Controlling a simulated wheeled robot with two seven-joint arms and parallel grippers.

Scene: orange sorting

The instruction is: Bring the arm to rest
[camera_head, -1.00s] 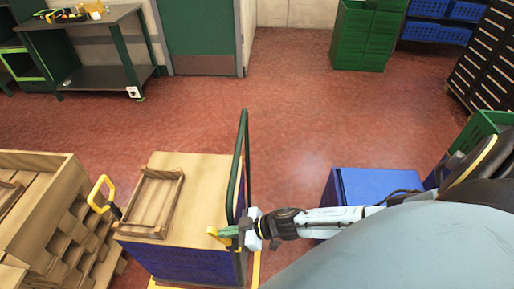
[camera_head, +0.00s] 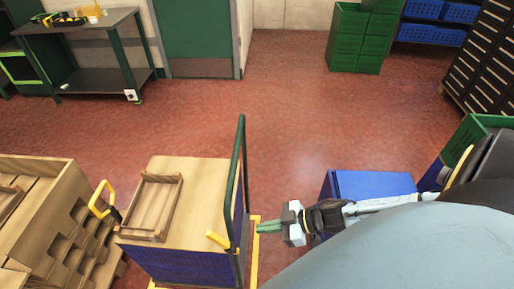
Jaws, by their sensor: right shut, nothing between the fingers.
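My right gripper (camera_head: 270,228) is at the lower middle of the head view, at the end of my right arm. Its green fingers are together with nothing between them. It points left, just right of the cart's green handle rail (camera_head: 241,170) and apart from the yellow piece (camera_head: 218,240) on the cart's edge. My left gripper is not in view.
The cart (camera_head: 208,190) carries a shallow wooden tray (camera_head: 152,208). Wooden crates (camera_head: 50,215) stand at left. A blue box (camera_head: 368,184) is beyond my right arm. Green crates (camera_head: 362,40) stand at the back. The red floor (camera_head: 310,120) between is clear.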

